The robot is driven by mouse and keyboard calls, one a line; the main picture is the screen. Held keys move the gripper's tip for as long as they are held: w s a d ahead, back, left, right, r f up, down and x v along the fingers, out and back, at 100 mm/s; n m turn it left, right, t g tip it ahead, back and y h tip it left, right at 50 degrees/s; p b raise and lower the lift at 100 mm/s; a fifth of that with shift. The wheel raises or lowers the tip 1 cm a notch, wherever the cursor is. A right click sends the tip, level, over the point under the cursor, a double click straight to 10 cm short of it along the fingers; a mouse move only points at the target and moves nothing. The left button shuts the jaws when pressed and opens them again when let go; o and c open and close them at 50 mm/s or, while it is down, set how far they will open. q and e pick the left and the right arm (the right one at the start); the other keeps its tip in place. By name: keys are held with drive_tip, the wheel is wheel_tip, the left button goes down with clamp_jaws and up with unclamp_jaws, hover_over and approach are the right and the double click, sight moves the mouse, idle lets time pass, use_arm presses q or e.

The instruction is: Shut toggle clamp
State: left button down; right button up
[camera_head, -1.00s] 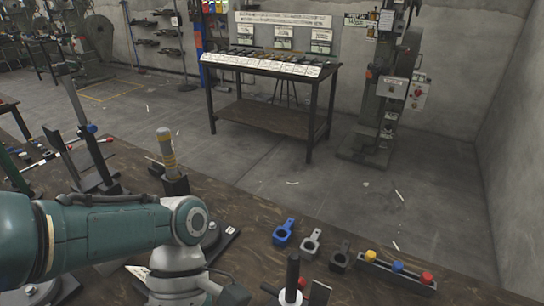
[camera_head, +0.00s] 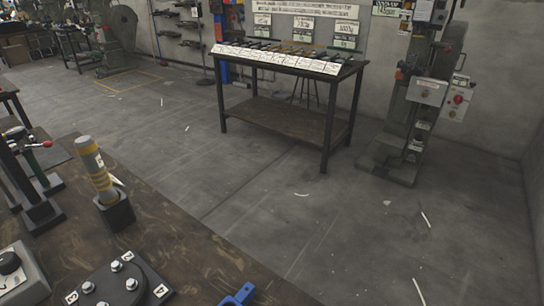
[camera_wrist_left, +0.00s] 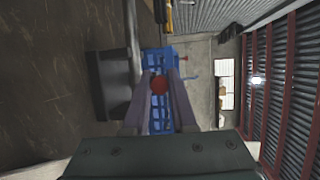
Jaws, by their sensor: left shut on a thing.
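In the left wrist view, my left gripper (camera_wrist_left: 159,92) is shut on a red ball knob (camera_wrist_left: 159,85), which sits between its fingertips. The knob looks like the end of a handle, but the rest of that handle is hidden behind the fingers. I cannot tell from this view how far the toggle clamp is swung, and I cannot make out its body. Neither gripper shows in the head view.
On the bench, a yellow-striped grey cylinder (camera_head: 95,165) stands in a black holder (camera_head: 115,212). A round bolted plate (camera_head: 110,287) lies in front. Dark upright stands (camera_head: 38,212) are at left, a blue tool (camera_head: 240,295) at the front edge. Open floor lies beyond.

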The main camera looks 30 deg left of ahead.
use_arm(q)
drive_tip(key=shift+f, duration=0.1)
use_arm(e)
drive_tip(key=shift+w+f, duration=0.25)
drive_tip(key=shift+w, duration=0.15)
use_arm(q)
drive_tip(key=c, duration=0.7)
unclamp_jaws()
wheel_tip(320, 180, up, 20)
drive_tip(key=p, duration=1.9)
drive_tip(key=shift+p, duration=0.4)
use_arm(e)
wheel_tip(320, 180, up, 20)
use_arm(q)
drive_tip(key=shift+c, duration=0.3)
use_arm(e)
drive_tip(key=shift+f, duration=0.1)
